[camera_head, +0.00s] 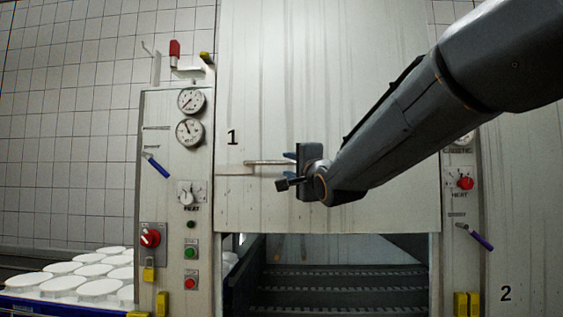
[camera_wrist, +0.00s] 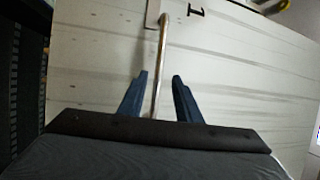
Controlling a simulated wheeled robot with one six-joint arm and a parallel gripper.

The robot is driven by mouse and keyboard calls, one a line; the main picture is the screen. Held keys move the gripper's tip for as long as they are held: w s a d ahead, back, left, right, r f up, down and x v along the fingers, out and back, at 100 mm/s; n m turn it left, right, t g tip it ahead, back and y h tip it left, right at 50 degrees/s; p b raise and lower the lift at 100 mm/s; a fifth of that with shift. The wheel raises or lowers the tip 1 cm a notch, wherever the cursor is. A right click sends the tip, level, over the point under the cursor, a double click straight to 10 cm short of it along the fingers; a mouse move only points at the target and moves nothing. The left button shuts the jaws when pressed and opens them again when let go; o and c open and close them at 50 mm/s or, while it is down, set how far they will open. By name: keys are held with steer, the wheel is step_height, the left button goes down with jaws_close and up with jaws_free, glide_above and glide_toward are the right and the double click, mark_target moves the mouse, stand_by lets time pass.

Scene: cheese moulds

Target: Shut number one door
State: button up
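The number one door (camera_head: 330,80) is a pale panel marked "1" in the head view. Its lower edge hangs above a dark opening (camera_head: 340,280), so the door is partly open. A horizontal metal bar handle (camera_head: 265,162) is fixed on the door below the number. My gripper (camera_head: 289,169) is at the right part of this handle. In the wrist view the handle (camera_wrist: 162,60) runs between the two blue fingers of my gripper (camera_wrist: 160,80). The fingers stand apart, with a gap on each side of the bar.
A control panel (camera_head: 175,220) with gauges, knobs and a blue lever stands left of the door. White round moulds (camera_head: 90,270) sit at the lower left. Door number two (camera_head: 525,220) is at the right. Dark ridged rows (camera_head: 340,285) show inside the opening.

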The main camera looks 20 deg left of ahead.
mark_target(283, 163)
steer(key=p+x, duration=0.2)
steer(key=x, duration=0.5)
steer(key=shift+w+a+p, duration=0.1)
steer(key=shift+p, duration=0.3)
steer(key=shift+f, duration=0.1)
jaws_close()
